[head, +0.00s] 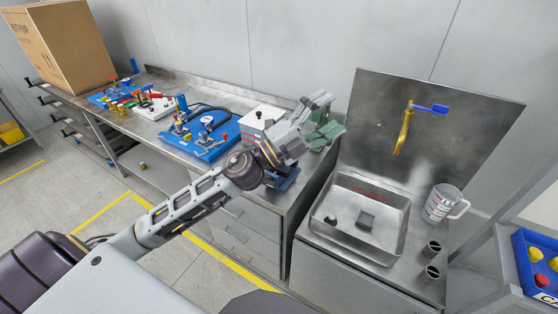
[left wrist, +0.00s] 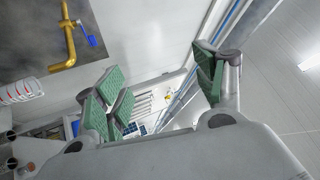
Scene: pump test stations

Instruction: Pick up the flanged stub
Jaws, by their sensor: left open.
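My left gripper (head: 322,116) is open and empty, raised above the right end of the steel bench, near the sink's left side. Its green finger pads stand apart in the left wrist view (left wrist: 160,92). No part is plainly the flanged stub. Two dark, open-topped cylinders (head: 432,249) stand on the counter right of the sink. My right gripper is not in view.
The steel sink (head: 394,240) has a brass tap (head: 404,132) with a blue lever. A measuring jug (head: 441,204) stands at its right. Blue pump boards (head: 205,150) and a cardboard box (head: 62,42) stand on the bench to the left. A blue bin (head: 535,262) is far right.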

